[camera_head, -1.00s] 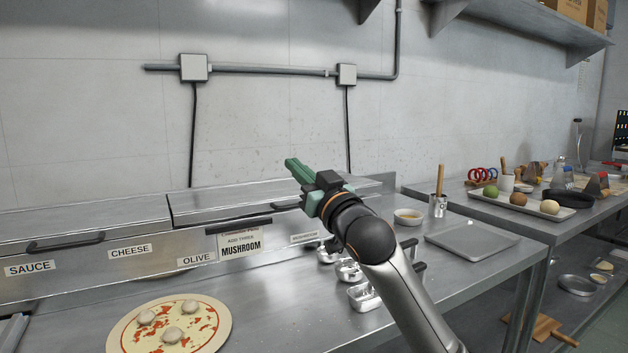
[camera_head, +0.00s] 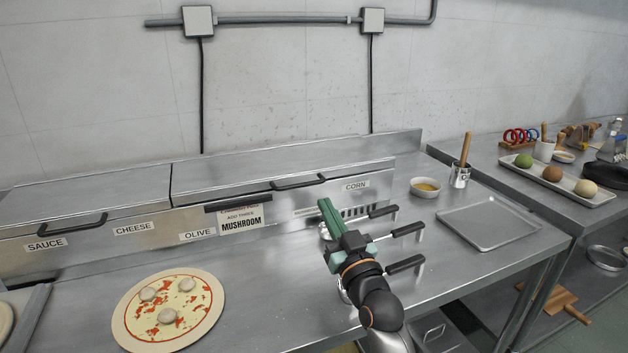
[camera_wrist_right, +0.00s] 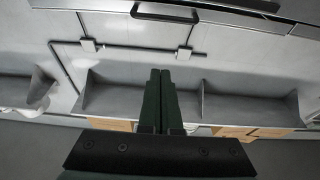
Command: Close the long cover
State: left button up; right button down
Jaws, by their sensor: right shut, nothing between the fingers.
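The long cover (camera_head: 250,178) is the right-hand metal lid on the topping station. It lies flat and looks closed, with its dark handle (camera_head: 299,182) on the front edge. A handle also shows at the top of the right wrist view (camera_wrist_right: 165,12). My right gripper (camera_head: 326,207) has green fingers, shut and empty. It is in front of the cover, below the handle, and appears apart from it. The shut fingers also show in the right wrist view (camera_wrist_right: 161,80). My left gripper is in no view.
A shorter lid (camera_head: 85,205) lies to the left. A pizza (camera_head: 205,300) with mushrooms is on the counter at front left. Several black-handled utensils (camera_head: 405,264) are right of my gripper. A sauce bowl (camera_head: 425,190) and an empty tray (camera_head: 490,222) stand farther right.

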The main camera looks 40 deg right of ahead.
jog(key=w+d, duration=0.2)
jog(key=w, duration=0.9)
jog(key=shift+d+f, duration=0.3)
